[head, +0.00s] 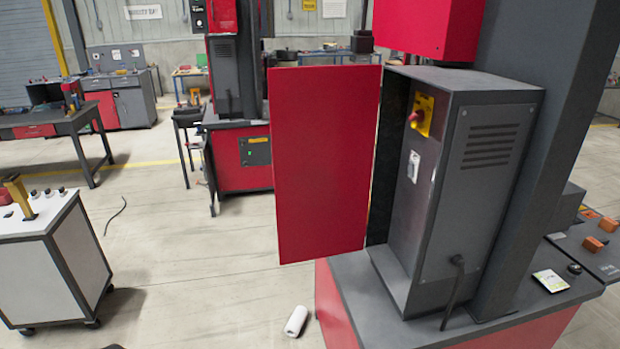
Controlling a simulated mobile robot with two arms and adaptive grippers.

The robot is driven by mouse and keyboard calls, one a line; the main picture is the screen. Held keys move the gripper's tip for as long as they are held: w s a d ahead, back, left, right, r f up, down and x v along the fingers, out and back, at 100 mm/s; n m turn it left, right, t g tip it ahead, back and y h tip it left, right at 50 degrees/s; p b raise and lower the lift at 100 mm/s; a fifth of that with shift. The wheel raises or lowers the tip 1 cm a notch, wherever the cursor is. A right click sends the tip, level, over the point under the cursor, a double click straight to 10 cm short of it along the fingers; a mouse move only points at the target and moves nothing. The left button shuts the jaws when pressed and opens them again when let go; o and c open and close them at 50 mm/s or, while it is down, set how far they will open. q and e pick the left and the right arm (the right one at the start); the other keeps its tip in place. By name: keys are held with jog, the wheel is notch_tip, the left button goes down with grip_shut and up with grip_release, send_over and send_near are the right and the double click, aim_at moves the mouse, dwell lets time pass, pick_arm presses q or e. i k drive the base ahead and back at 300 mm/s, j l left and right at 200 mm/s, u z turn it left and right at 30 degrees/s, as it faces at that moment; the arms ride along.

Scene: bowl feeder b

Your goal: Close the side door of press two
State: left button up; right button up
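A red door panel (325,165) stands open, reaching out to the left from the grey cabinet (492,170) of the press. Its right edge is beside the cabinet's dark left edge. I cannot tell if this press is press two, as no label is readable. The cabinet's front face carries a yellow plate with a red rotary switch (417,116). Neither of my grippers is in view.
The cabinet stands on a grey-topped red base (540,325) with orange parts (593,243) at the right. A white cylinder (296,320) lies on the floor. A white cart (78,250) stands left; floor between is mostly clear, with a cable (115,216).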

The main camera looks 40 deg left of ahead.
aim_at(324, 118)
jog(key=k+j+z, duration=0.15)
jog(key=k+j, duration=0.35)
jog(key=k+j+z, duration=0.15)
jog(key=k+j, duration=0.25)
jog(key=k+j+z, duration=0.1)
jog(key=k+j, duration=0.25)
jog(key=k, duration=0.3)
jog(key=k+j+z, duration=0.15)
jog(key=k+j, duration=0.2)
jog(key=k, duration=0.15)
jog(key=k+j+z, duration=0.1)
jog(key=j, duration=0.3)
jog(key=k+j+z, duration=0.1)
jog(key=k+j, duration=0.2)
jog(key=k+j+z, duration=0.1)
jog(key=j, duration=0.4)
jog(key=j+z, duration=0.2)
jog(key=j, duration=0.95)
jog(key=j+z, duration=0.15)
jog(key=j, duration=0.95)
jog(key=j+z, duration=0.2)
jog(key=j, duration=0.95)
jog(key=i+j, duration=0.1)
jog(key=j, duration=0.25)
jog(key=i+j+z, duration=0.15)
jog(key=j, duration=0.2)
jog(key=i+j, duration=0.1)
jog(key=j, duration=0.25)
jog(key=i+j+z, duration=0.15)
jog(key=j, duration=0.25)
